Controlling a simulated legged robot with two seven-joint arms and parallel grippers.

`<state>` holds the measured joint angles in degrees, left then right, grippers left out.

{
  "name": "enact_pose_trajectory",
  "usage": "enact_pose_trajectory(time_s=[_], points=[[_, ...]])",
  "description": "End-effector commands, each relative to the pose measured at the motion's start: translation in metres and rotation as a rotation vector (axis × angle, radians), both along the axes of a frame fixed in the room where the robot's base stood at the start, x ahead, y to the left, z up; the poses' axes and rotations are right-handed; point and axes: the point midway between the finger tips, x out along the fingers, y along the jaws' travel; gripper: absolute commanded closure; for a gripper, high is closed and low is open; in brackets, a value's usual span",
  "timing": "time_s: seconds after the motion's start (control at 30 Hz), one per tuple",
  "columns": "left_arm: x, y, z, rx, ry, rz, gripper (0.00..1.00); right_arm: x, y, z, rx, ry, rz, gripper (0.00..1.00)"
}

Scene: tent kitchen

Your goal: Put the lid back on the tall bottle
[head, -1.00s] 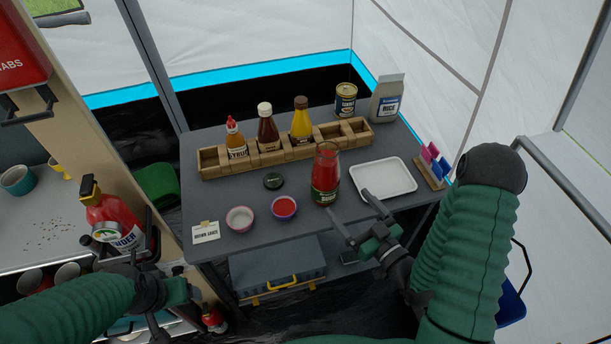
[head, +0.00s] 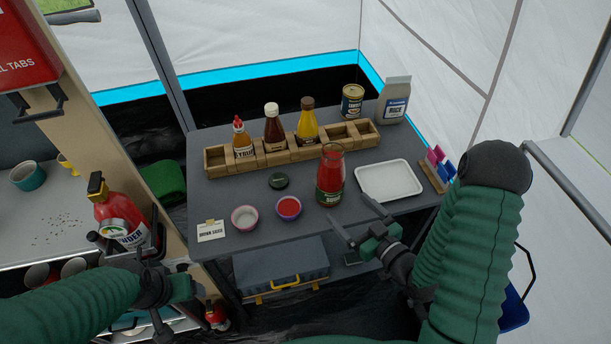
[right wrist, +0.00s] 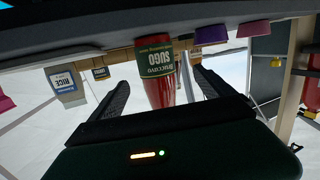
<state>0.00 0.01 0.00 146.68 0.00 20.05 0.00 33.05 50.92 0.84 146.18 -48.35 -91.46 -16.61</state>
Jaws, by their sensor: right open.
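The tall bottle (head: 331,176), a red glass sauce bottle with a dark SUGO label, stands upright and uncapped near the table's front edge. It also shows upside down in the right wrist view (right wrist: 158,80), between the two finger lines. A dark round lid (head: 279,181) lies flat on the table to the left of the bottle. My right gripper (head: 352,213) is open and empty, just in front of the bottle at the table's front edge. My left gripper (head: 150,280) is low at the left, away from the table; its fingers are hard to make out.
A pink-rimmed bowl (head: 244,217) and a purple bowl of red sauce (head: 288,207) stand left of the bottle. A white tray (head: 390,180) lies to its right. Behind is a wooden rack (head: 215,160) with several bottles. A card (head: 211,231) stands at the front left.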

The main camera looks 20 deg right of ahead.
Motion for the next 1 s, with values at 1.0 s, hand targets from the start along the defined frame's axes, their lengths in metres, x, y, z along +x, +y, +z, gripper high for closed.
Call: enact_pose_trajectory(time_s=[1.0], points=[[0.0, 0.0, -0.005, 0.0, 0.0, 0.0, 0.25, -0.114, 0.041, 0.008, -0.127, 1.178, -0.297, 0.08]])
